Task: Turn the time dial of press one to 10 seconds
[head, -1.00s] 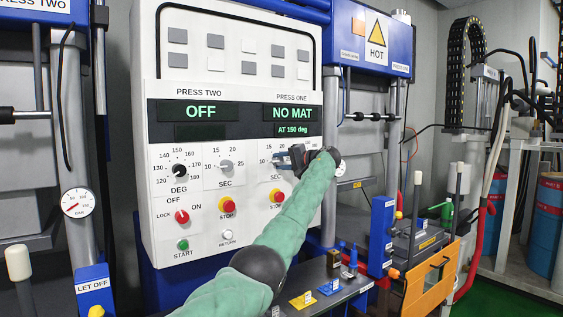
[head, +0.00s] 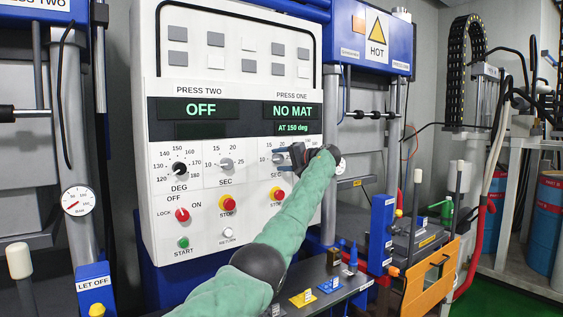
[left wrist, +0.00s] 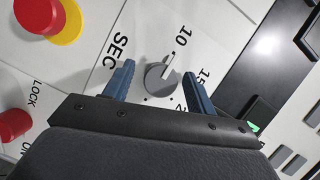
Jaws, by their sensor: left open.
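The press one time dial (head: 279,159) is a grey knob on the white panel, under the NO MAT display (head: 291,111). It also shows in the left wrist view (left wrist: 159,78), where its white pointer mark points toward the printed 10. My left gripper (head: 283,156) is in front of this dial. In the left wrist view its two blue fingers (left wrist: 156,85) are open, one on each side of the knob, with visible gaps. The right gripper is not in view.
The red press one stop button (head: 277,194) is just below the dial. The press two time dial (head: 226,163) is to its left. A red lock knob (left wrist: 14,125) is near the gripper. A shelf (head: 330,299) with small coloured items stands below the panel.

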